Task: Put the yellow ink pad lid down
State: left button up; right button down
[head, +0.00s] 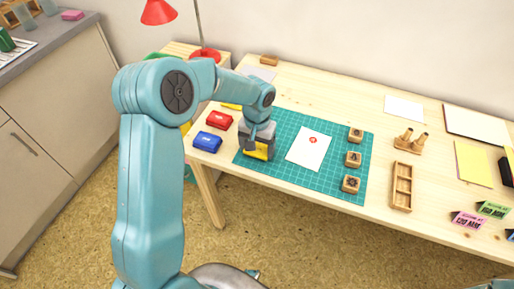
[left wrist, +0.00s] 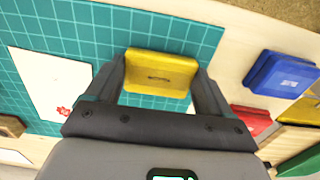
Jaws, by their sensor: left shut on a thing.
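The yellow ink pad lid (head: 257,151) is in my left gripper (head: 258,144), over the left part of the green cutting mat (head: 284,127). In the left wrist view, the lid (left wrist: 160,74) lies between the two dark fingers (left wrist: 160,88), with the gridded mat (left wrist: 150,30) behind it. I cannot tell whether the lid touches the mat. Another yellow piece (head: 232,106) shows partly behind my left arm. My right gripper is not in view.
A blue ink pad (head: 207,141) and a red ink pad (head: 219,119) sit left of the mat. White paper (head: 309,148) with a red mark lies on the mat, with wooden stamps (head: 353,159) to its right. A wooden tray (head: 402,187) stands farther right. Clear mat surrounds the paper.

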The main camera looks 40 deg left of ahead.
pick_arm(q)
jog(key=shift+f, duration=0.45)
jog(key=shift+f, duration=0.15)
jog(key=o, duration=0.9)
jog(key=shift+c, duration=0.2)
jog(key=shift+r, duration=0.35)
notch_tip(320, 180, up, 12)
jog(key=shift+f+p, duration=0.15)
jog(key=shift+p, duration=0.25)
